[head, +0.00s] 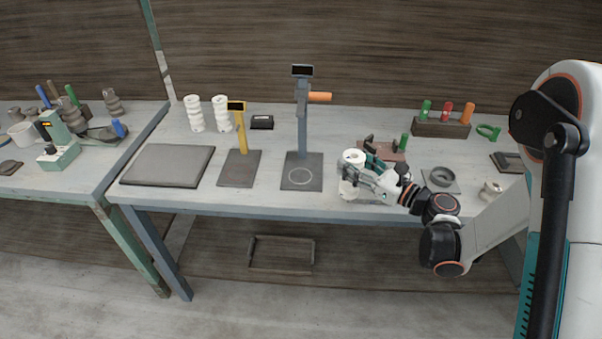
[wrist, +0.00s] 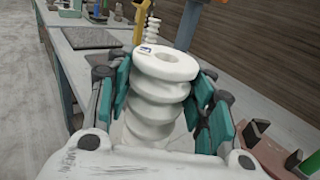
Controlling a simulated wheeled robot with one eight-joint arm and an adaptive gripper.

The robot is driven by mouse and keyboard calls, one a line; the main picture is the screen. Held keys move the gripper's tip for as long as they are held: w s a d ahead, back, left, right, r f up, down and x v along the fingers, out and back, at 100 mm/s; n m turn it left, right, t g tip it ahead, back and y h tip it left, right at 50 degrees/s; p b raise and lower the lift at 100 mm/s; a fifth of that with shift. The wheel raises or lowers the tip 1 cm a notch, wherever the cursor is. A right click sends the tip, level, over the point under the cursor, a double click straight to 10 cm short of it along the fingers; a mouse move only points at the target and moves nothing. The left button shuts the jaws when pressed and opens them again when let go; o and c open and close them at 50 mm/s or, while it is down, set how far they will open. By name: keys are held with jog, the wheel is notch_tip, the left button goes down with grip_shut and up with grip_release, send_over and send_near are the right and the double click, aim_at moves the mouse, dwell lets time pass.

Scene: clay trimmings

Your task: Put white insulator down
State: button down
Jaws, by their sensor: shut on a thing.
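The white insulator (wrist: 157,95) is a ribbed white cylinder with a hole in its top and a small blue-marked label. It stands upright between the teal fingers of my gripper (wrist: 165,100), which are shut on it. In the head view the insulator (head: 353,158) shows at the front part of the workbench, right of the grey stand, with my gripper (head: 357,176) around it from the right. Its lower end is partly hidden by the gripper, so I cannot tell whether it touches the table.
The grey workbench (head: 330,120) holds a grey stand with an orange handle (head: 302,120), a yellow gauge (head: 240,130), a dark mat (head: 168,165) and two white insulators (head: 207,114) at the back left.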

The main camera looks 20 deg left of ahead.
jog(key=f+b+x, duration=0.1)
jog(key=b+x, duration=0.2)
jog(key=x, duration=0.6)
jog(key=s+f+b+x, duration=0.1)
jog(key=f+b+x, duration=0.1)
jog(key=x, duration=0.7)
jog(key=shift+a+f+b, duration=0.3)
jog(key=shift+a+b, duration=0.1)
jog(key=shift+s, duration=0.1)
jog(key=shift+f, duration=0.15)
jog(key=c, duration=0.8)
grip_release()
jog(key=shift+o, duration=0.2)
jog(key=p+v, duration=0.2)
jog(key=v, duration=1)
jog(key=shift+p, duration=0.35)
jog(key=shift+d, duration=0.1)
